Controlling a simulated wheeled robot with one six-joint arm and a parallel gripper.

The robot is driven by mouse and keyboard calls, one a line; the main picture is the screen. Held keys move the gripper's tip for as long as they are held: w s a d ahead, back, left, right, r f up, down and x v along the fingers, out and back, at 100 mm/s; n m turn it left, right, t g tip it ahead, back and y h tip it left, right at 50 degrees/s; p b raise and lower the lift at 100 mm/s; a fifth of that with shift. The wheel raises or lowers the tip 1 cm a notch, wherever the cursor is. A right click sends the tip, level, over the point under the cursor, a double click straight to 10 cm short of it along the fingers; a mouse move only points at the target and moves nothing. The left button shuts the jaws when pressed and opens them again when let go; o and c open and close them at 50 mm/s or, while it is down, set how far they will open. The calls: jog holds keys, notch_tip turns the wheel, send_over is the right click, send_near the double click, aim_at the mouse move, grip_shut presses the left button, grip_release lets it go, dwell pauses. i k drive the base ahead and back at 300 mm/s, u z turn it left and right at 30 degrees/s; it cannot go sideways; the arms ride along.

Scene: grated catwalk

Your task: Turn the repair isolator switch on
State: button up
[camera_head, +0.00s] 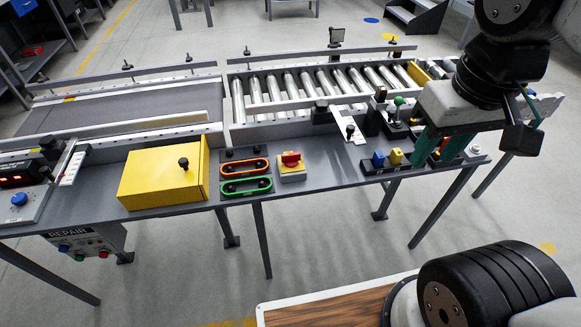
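A red rotary handle (291,158) sits on a yellow plate on a small pale box (291,174) on the grey bench; it looks like the isolator switch. The handle looks roughly crosswise, and I cannot read any on or off marks. My gripper (440,148) is at the right end of the bench, well to the right of the red handle. Its two green fingers are apart, with a gap between them. Small red and yellow parts show in the gap behind the fingers; I cannot tell whether the fingers touch them.
Left of the switch are an orange-rimmed slot (245,168), a green-rimmed slot (246,186) and a yellow box (163,174) with a black knob. Right are blue and yellow blocks (387,157) and a green-knobbed lever (398,108). A REPAIR button panel (84,243) hangs below the bench. Rollers (310,90) lie behind.

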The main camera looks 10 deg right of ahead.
aim_at(290, 160)
jog(key=u, duration=1.6)
jog(key=k, duration=0.8)
jog(key=z, duration=1)
jog(key=i, duration=0.5)
